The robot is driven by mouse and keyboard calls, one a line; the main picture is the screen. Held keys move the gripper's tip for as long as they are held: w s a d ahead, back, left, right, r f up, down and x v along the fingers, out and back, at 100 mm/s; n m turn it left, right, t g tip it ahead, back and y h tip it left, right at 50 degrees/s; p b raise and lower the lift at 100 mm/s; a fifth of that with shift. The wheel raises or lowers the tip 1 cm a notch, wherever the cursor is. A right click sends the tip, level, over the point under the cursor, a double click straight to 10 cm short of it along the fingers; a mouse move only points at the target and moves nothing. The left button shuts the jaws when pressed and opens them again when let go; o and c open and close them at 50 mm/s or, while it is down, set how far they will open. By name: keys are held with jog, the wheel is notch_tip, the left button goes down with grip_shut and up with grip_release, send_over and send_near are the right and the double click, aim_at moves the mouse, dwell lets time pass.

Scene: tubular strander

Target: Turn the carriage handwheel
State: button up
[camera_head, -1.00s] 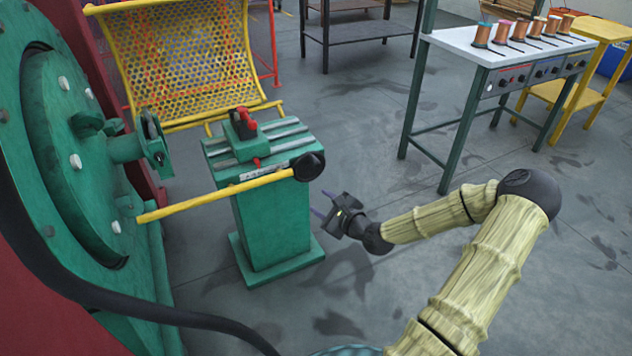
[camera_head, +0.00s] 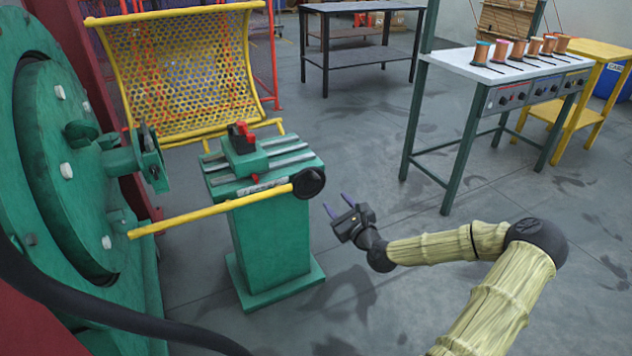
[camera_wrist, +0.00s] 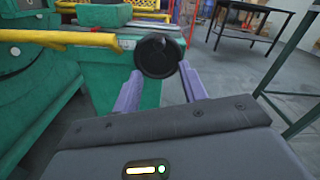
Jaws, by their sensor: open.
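The carriage handwheel (camera_head: 309,183) is a small black disc on the right end of the green carriage pedestal (camera_head: 270,240), beside the end of a yellow bar (camera_head: 210,210). In the wrist view the black handwheel (camera_wrist: 157,56) appears ahead, between and beyond the two purple fingertips. My gripper (camera_head: 338,209) is open and empty, a little below and right of the handwheel in the head view. A gap shows between the fingers and the wheel in the head view. In the wrist view the fingers (camera_wrist: 158,82) point toward the wheel.
A large green machine flange (camera_head: 70,170) stands at the left, with a black cable in front. A yellow mesh guard (camera_head: 180,75) is behind the pedestal. A white-topped bench (camera_head: 470,60) with copper spools stands at the right. The floor between pedestal and bench is clear.

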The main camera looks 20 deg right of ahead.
aim_at(318, 182)
jog(key=w+b, duration=0.1)
jog(key=w, duration=0.3)
jog(key=w+b, duration=0.1)
jog(key=w, duration=0.3)
jog(key=w+b, duration=0.1)
jog(key=w, duration=0.3)
jog(key=shift+w+a+f+b, duration=0.1)
jog(key=shift+w+a+b, duration=0.2)
jog(key=shift+w, duration=0.5)
jog(key=shift+c, duration=0.4)
grip_shut()
